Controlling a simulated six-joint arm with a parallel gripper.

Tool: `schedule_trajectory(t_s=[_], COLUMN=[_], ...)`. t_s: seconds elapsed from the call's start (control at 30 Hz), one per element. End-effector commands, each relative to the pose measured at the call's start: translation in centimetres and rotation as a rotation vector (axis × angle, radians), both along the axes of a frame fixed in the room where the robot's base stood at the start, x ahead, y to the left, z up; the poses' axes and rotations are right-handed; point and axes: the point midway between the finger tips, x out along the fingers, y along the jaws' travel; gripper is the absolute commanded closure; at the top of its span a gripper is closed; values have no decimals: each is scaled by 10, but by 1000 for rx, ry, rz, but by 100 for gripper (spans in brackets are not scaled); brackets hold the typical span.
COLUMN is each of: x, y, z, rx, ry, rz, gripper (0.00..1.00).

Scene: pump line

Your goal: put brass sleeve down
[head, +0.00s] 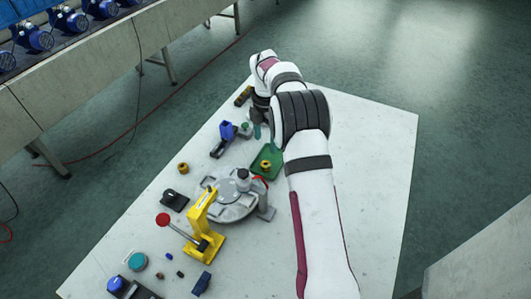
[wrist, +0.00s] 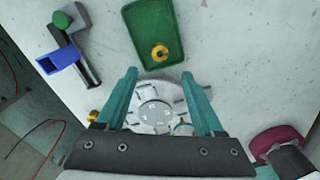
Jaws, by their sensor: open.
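A brass sleeve (wrist: 159,53) lies in the green tray (wrist: 152,15), near the tray's edge closest to my gripper. In the head view the brass sleeve (head: 265,165) shows in the green tray (head: 273,156) too. A second brass-coloured ring (head: 183,168) lies on the bare table; it shows in the wrist view (wrist: 93,115) beside my left finger. My gripper (wrist: 159,75) is open, with nothing between its teal fingers. Its fingertips appear just short of the sleeve in the wrist view, apart from it. Their height above the tray is hard to tell.
A round grey fixture (head: 228,205) stands by the tray, with a yellow lever press (head: 203,224) in front of it. A black stand with a blue holder (wrist: 63,57) is left of the tray. The table's right side is clear beyond my arm.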

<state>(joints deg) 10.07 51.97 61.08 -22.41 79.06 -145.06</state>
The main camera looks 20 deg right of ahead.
Motion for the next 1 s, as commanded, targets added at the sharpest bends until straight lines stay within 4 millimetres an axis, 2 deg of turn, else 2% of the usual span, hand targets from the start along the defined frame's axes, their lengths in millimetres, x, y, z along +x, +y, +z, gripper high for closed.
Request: schedule_trajectory(t_s=[0.1,0.3,0.37,0.43,0.47,0.5,0.57,0.6,0.67,0.7,0.8,0.9,1.0], x=[0,-2,-10,-35,-52,-79,-128,-164,-220,-256,-329,-371,-387], y=[0,1,7,22,31,44,64,76,93,101,117,124,126], z=[17,26,39,68,83,102,126,137,144,143,129,113,105], rx=[-1,1,6,21,29,42,60,71,81,83,75,59,50], ry=[-1,0,-2,-2,1,7,26,42,72,93,148,186,202], rz=[0,-17,-96,-303,-425,-614,-925,-1138,-1455,-1654,-2068,-2322,-2429], gripper=[30,30,30,30,30,30,30,30,30,30,30,30,30])
